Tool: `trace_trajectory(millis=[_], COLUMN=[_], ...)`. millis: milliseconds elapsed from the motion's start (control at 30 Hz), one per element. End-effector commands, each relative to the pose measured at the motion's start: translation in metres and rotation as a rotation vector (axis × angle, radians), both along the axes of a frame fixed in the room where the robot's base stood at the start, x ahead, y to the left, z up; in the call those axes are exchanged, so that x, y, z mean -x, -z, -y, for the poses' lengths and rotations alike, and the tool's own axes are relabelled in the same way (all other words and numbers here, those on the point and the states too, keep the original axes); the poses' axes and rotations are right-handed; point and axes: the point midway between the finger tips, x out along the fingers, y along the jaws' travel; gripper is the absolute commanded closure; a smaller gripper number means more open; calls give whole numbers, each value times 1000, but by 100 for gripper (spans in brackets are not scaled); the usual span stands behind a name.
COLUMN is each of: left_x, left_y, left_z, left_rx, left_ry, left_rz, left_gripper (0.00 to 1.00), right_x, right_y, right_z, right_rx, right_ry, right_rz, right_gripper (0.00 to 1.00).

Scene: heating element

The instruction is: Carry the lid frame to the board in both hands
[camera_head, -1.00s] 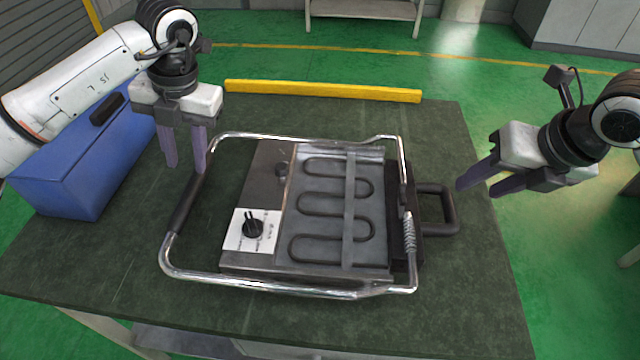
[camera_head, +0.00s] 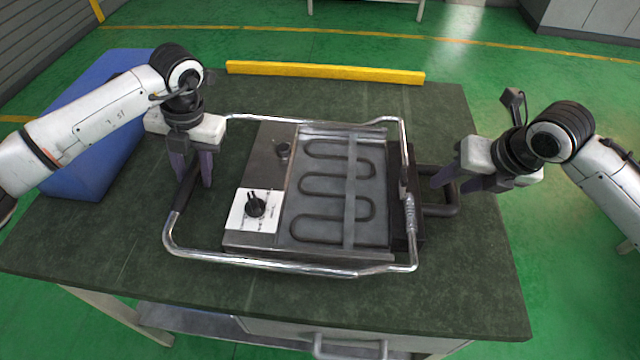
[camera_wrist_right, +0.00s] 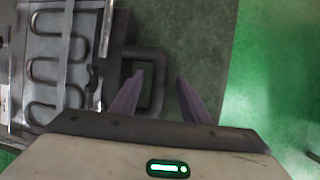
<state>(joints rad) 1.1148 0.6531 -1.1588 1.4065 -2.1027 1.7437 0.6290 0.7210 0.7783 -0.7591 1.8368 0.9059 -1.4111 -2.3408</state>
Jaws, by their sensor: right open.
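The lid frame, a chrome tube loop (camera_head: 290,266) with a black grip on its left side (camera_head: 188,185) and a coil spring at its right, lies around the grey heating unit (camera_head: 325,190) with its looped element. A black loop handle (camera_head: 452,207) sticks out to the right. My left gripper (camera_head: 194,184) is open, with its fingers down at the black grip; whether they straddle it fully is unclear. My right gripper (camera_head: 450,184) is open over the black handle, empty. In the right wrist view the fingers (camera_wrist_right: 160,88) are apart beside that handle (camera_wrist_right: 153,95). I cannot tell which part is the board.
A yellow bar (camera_head: 325,72) lies along the table's back edge. A blue box (camera_head: 75,140) stands at the left. The dark green table (camera_head: 110,235) is clear at the front and left. A control plate with a black knob (camera_head: 255,208) is on the unit.

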Motion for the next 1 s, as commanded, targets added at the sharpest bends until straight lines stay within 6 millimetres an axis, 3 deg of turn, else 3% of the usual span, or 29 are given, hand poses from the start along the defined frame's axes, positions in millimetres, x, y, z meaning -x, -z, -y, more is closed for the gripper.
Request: trace_trajectory(millis=[367,567,633,1000], left_x=[0,0,0,0], left_y=[5,5,5,5], left_z=[-1,-1,-1,-1], left_rx=[0,0,0,0], left_ry=[0,0,0,-1], left_rz=[1,0,0,0], left_gripper=[68,100,100,100], right_x=[-2,-2,-2,-2], right_y=[5,5,5,5], right_z=[-1,-1,-1,-1], right_rx=[0,0,0,0], right_ry=[0,0,0,0], right_rz=[-1,-1,-1,0], right_gripper=[58,90,100,100])
